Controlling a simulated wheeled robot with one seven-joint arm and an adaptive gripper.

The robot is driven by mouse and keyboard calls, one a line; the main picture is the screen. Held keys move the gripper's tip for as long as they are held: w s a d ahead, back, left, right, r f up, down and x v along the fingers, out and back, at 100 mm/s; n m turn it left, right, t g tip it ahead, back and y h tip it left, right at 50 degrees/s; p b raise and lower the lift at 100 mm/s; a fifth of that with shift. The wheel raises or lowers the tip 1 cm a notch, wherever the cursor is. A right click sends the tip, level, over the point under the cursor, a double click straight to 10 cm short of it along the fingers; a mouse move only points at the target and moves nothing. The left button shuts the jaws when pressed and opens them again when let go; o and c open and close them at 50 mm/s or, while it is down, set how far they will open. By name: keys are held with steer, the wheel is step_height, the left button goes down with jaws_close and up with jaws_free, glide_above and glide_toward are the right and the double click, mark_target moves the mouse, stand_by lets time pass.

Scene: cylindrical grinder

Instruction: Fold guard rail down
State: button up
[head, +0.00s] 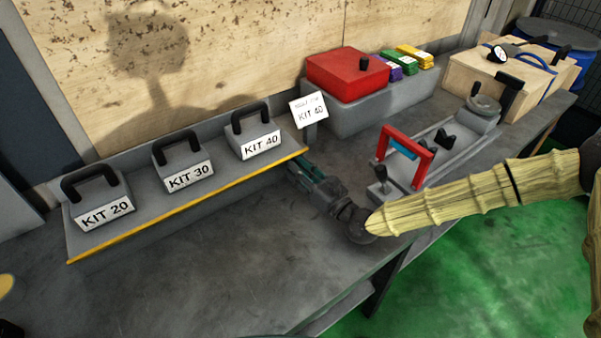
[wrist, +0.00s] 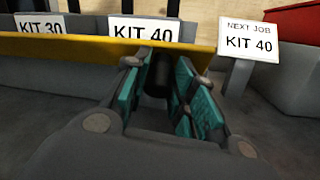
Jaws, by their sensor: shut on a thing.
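The guard rail looks to be the long yellow-edged strip (head: 190,205) along the front of the shelf holding the kits. It crosses the wrist view as a yellow band (wrist: 60,47). My gripper (head: 296,166) reaches in low at the rail's right end, in front of the KIT 40 block (head: 262,147). In the wrist view, my gripper's teal-padded fingers (wrist: 165,68) close around a dark, rounded piece (wrist: 157,78) just below the yellow band. Most of that piece is hidden between the fingers, and how it joins the rail cannot be seen.
KIT 20 (head: 104,212) and KIT 30 (head: 188,176) blocks stand on the shelf. A NEXT JOB KIT 40 sign (head: 309,110) stands close right of my gripper.

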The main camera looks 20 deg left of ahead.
stand_by(0.3)
steer(key=o, duration=1)
step_height(320, 180, up, 10)
steer(key=shift+f, duration=0.1)
